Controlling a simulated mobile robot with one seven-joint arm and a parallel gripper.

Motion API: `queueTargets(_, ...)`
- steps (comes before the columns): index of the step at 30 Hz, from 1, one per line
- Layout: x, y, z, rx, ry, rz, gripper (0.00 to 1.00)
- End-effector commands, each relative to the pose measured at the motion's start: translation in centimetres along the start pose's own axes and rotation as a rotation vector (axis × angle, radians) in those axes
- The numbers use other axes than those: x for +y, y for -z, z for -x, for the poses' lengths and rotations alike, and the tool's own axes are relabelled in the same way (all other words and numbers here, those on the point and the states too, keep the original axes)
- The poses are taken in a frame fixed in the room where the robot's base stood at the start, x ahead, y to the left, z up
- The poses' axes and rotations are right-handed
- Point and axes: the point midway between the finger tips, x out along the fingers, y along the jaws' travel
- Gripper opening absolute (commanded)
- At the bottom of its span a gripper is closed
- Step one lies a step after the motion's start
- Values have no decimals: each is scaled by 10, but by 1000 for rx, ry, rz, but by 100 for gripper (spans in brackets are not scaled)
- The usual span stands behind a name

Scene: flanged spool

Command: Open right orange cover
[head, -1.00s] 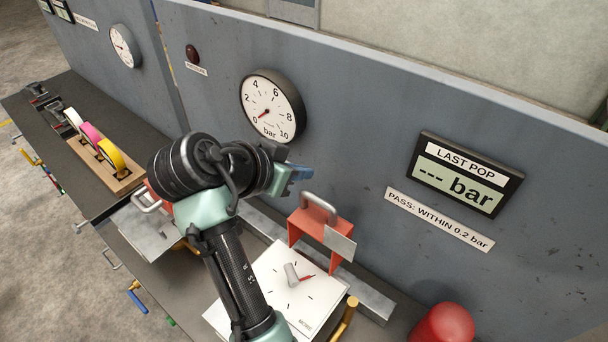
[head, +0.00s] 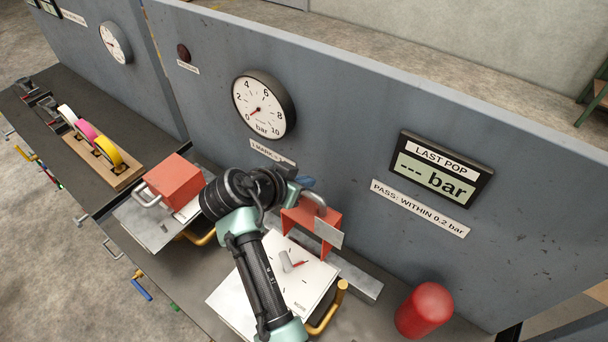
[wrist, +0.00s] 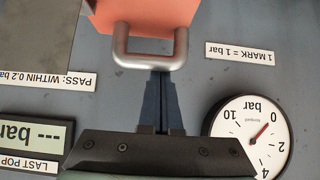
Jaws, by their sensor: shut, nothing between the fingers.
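The right orange cover (head: 329,218) stands tipped up at the back of the white dial plate (head: 302,268), its grey handle (head: 315,203) uppermost by the wall. A grey flat piece hangs at its right side. The plate's grey knob and red pointer are uncovered. My gripper (head: 306,182) is shut and empty, with its blue fingers right beside the handle. In the wrist view, the fingertips (wrist: 161,76) reach the crossbar of the handle (wrist: 150,62), with the orange cover (wrist: 145,15) beyond; I cannot tell if they touch.
A second orange cover (head: 173,182) sits down over its panel at left. A red cylinder (head: 424,309) stands at right. The grey wall (head: 340,120) with a gauge (head: 263,104) and a display (head: 441,168) rises close behind. Tape rolls (head: 88,136) stand far left.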

Motion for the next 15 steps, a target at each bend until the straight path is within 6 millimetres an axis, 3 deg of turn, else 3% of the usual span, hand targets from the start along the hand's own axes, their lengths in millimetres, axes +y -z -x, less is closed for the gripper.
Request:
queueTargets(10,0,-2,1,0,0,0,0)
queueTargets(15,-2,-13,20,-3,5,0,0)
